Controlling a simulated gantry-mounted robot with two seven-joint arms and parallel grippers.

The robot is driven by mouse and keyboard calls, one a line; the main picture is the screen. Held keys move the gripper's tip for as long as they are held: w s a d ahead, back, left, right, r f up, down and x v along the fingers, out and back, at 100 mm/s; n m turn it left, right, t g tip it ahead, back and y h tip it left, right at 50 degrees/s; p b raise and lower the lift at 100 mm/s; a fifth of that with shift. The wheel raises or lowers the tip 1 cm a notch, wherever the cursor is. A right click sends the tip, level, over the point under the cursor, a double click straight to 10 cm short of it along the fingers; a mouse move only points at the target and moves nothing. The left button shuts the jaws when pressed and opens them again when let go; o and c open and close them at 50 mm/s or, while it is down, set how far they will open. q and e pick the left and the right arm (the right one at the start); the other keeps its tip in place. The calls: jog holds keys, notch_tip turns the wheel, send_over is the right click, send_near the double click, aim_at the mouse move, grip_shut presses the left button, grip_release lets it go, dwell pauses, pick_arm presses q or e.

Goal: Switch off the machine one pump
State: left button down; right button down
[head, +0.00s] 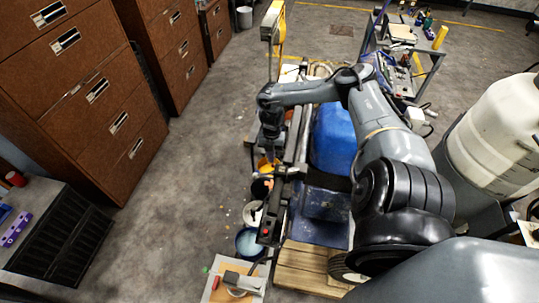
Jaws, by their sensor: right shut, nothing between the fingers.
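The line striper machine (328,203), with blue parts and a black frame, stands in the middle of the head view. A long dark bar (274,215) runs along its left side, with a small red spot (265,235) near its front end. My right gripper (268,160) is shut and empty, pointing down over the left side of the machine near this bar. I cannot tell whether it touches anything. My right arm hides part of the machine. I cannot make out a pump switch for certain. My left gripper is not in view.
A white tank (495,135) is at right. A cluttered cart (405,60) stands behind.

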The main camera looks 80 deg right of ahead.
jog(key=shift+s+r+p, duration=0.2)
jog(key=shift+s+p, duration=0.15)
jog(key=shift+p, duration=0.05)
jog(key=w+d+r+p, duration=0.1)
jog(key=w+d+r, duration=0.1)
jog(key=w+r, duration=0.6)
notch_tip(320, 180, up, 3)
jog(key=shift+d, duration=0.25)
dwell(0.4)
dwell(0.6)
